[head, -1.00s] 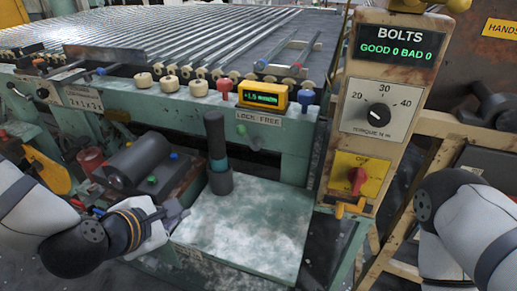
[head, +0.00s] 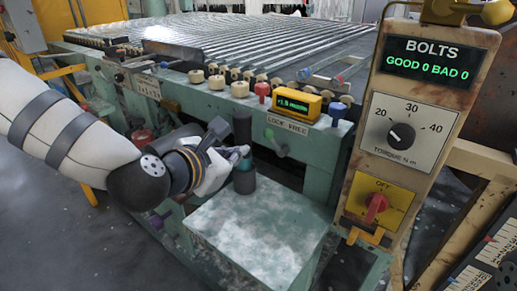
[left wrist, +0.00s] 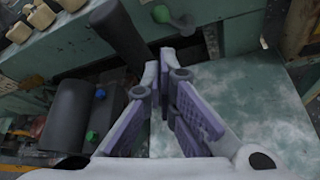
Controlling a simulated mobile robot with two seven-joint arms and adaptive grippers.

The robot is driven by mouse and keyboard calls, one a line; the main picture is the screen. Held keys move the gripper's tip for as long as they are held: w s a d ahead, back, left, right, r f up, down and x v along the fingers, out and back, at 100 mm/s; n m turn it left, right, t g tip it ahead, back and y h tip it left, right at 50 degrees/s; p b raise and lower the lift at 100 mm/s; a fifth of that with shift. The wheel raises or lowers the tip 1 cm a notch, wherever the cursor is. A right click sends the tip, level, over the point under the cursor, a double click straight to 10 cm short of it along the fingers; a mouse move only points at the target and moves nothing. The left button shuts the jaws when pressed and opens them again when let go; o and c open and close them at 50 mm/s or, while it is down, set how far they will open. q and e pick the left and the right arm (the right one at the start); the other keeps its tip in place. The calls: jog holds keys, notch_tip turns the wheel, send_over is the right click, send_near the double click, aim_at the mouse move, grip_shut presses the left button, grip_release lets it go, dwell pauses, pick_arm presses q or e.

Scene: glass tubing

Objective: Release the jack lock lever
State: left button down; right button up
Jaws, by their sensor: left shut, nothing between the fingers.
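The jack lock lever, a short grey arm with a green knob (head: 269,133), sits on the green frame just below the LOCK FREE label (head: 287,124). The lever also shows at the top of the left wrist view (left wrist: 176,20). My left gripper (head: 244,152) is shut and empty, to the left of the lever and apart from it. My right gripper is out of view.
The BOLTS panel (head: 408,125) rises at the right. A yellow display (head: 293,102) sits on the beam above the label.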

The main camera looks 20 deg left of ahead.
aim_at(269, 139)
pick_arm(q)
jog(key=b+x, duration=0.1)
jog(key=x, duration=0.9)
jog(key=shift+d, duration=0.15)
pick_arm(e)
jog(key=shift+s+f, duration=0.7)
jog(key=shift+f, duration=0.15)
pick_arm(q)
jog(key=shift+s+d+r+m+t+y, duration=0.1)
jog(key=shift+d+r+m+t+y, duration=0.2)
jog(key=shift+m, duration=0.4)
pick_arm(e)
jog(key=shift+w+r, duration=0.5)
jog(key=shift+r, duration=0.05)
pick_arm(q)
jog(key=m+t+y, duration=0.1)
jog(key=d+r+m+t+y+p, duration=0.1)
jog(key=m, duration=0.1)
jog(key=d+m+p, duration=0.1)
jog(key=m, duration=0.1)
jog(key=shift+s+r+t+y, duration=0.35)
jog(key=shift+s+t+y, duration=0.05)
jog(key=shift+s+d+m+t+p, duration=0.15)
jog(key=shift+d+m+t+p, duration=0.3)
jog(key=shift+m, duration=0.75)
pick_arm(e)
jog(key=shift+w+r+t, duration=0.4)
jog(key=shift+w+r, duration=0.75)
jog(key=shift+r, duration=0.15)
